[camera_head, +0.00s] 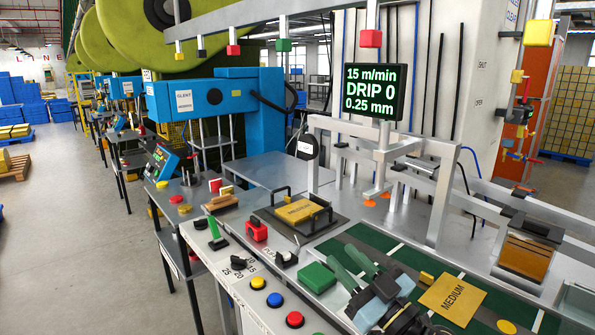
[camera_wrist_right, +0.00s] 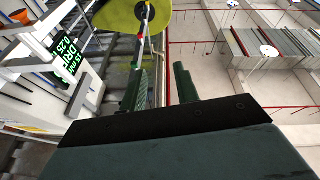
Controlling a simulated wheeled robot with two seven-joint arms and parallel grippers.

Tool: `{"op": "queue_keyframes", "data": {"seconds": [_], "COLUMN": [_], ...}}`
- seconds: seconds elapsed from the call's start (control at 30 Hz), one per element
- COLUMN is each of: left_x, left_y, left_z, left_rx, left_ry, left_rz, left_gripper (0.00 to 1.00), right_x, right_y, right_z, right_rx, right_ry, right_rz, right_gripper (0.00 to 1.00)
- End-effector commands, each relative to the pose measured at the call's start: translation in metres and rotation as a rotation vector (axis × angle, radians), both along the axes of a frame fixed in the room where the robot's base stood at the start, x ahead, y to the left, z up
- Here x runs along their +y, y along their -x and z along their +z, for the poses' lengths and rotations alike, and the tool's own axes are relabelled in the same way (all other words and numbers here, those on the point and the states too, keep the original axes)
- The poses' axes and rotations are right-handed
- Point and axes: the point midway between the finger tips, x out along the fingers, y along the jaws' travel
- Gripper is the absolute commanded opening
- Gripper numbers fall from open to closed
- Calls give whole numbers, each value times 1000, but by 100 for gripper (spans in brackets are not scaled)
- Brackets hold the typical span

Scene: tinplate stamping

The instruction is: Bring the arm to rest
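My right gripper (camera_head: 342,254) shows in the head view at the lower middle, over the front of the workbench. Its two green fingers point up and left in the picture, with a gap between them. In the right wrist view the fingers (camera_wrist_right: 160,72) stand apart with nothing between them. Its blue-grey body and dark wrist lie at the bottom of the head view. My left gripper is in neither view.
A green block (camera_head: 317,278) lies left of the gripper and a yellow MEDIUM card (camera_head: 453,298) right of it. A display (camera_head: 373,92) stands behind. A black-handled tray (camera_head: 290,230), red block (camera_head: 256,231) and push buttons (camera_head: 274,299) are on the left.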

Motion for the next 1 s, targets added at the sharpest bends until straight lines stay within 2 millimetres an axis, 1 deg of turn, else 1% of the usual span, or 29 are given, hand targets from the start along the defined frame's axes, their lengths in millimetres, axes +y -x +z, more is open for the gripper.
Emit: {"op": "queue_keyframes", "data": {"seconds": [0.03,0.07,0.13,0.17,0.2,0.23,0.27,0.3,0.37,0.4,0.47,0.5,0.63,0.7,0.77,0.8,0.97,1.0], "left_x": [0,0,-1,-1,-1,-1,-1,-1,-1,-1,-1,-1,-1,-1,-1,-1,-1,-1], "left_y": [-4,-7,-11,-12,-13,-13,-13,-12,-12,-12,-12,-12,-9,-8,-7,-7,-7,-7], "left_z": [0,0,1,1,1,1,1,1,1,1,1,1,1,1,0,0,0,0], "left_rx": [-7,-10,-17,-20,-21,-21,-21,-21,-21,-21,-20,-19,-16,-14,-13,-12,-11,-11], "left_ry": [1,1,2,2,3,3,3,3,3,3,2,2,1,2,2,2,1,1], "left_rz": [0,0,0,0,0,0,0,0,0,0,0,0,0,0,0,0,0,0], "left_gripper": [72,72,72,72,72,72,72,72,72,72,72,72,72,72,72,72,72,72], "right_x": [-16,-27,-52,-63,-77,-86,-96,-106,-120,-127,-135,-137,-140,-139,-138,-137,-131,-129], "right_y": [5,6,13,17,24,31,38,51,73,90,117,135,187,213,233,247,299,312], "right_z": [-8,-13,-30,-40,-55,-67,-79,-97,-125,-143,-167,-181,-212,-223,-230,-234,-243,-244], "right_rx": [38,64,147,192,259,314,373,460,597,692,829,912,1132,1226,1299,1345,1503,1540], "right_ry": [-49,-67,-93,-96,-93,-87,-75,-54,-6,29,91,132,253,312,358,387,498,524], "right_rz": [-106,-172,-322,-382,-458,-511,-561,-618,-687,-720,-746,-750,-723,-692,-658,-634,-516,-480], "right_gripper": [31,31,31,31,31,31,31,31,31,31,31,31,31,31,31,31,31,31]}}
